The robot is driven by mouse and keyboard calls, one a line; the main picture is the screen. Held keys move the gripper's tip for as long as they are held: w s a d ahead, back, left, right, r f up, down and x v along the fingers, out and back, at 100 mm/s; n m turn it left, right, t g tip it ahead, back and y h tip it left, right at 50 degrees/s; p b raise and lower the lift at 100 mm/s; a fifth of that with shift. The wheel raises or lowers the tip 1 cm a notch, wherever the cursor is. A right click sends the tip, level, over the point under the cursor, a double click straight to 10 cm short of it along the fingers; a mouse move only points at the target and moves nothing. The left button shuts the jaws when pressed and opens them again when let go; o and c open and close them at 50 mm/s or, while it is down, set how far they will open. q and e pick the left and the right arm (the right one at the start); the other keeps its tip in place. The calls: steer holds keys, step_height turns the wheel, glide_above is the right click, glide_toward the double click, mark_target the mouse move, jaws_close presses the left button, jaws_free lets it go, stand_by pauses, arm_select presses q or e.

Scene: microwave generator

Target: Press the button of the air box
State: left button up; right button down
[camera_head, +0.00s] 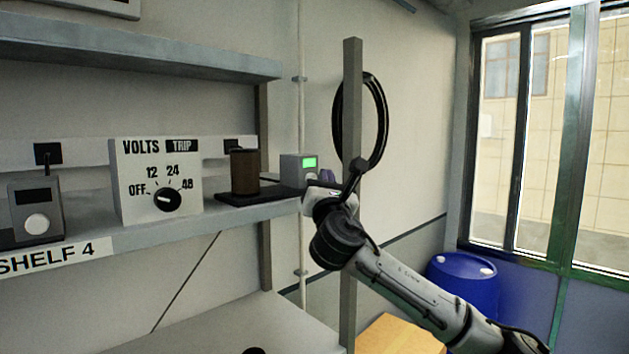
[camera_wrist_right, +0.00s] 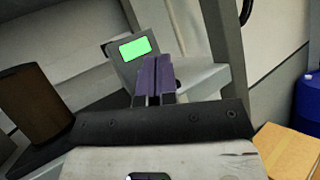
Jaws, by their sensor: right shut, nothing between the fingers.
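A small grey box with a lit green screen (camera_head: 298,168), which I take to be the air box, stands at the right end of the shelf. It also shows in the right wrist view (camera_wrist_right: 120,58). My right gripper (camera_head: 327,176) is at the right side of this box in the head view. Its purple fingers (camera_wrist_right: 155,78) are shut and empty, pointing at the box just below the screen in the wrist view. I cannot tell whether they touch it. No button is visible on the box; the fingers cover part of its front. My left gripper is not in view.
A brown cylinder (camera_head: 245,172) on a black base, a VOLTS dial box (camera_head: 157,185) and a grey knob device (camera_head: 36,208) stand on the shelf (camera_head: 150,237). A grey post (camera_head: 352,100) rises beside my right wrist. A blue barrel (camera_head: 463,278) stands right.

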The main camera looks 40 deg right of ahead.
steer(key=shift+w, duration=0.1)
stand_by(0.6)
steer(key=shift+w+p, duration=0.3)
steer(key=shift+w, duration=0.05)
steer(key=shift+w+a+p, duration=0.1)
steer(key=shift+w+p, duration=0.2)
steer(key=shift+w, duration=0.2)
stand_by(0.7)
steer(key=shift+s, duration=0.15)
steer(key=shift+s+b, duration=0.3)
steer(key=shift+s, duration=0.5)
steer(key=s+d+b, duration=0.1)
steer(key=s, duration=0.5)
stand_by(0.8)
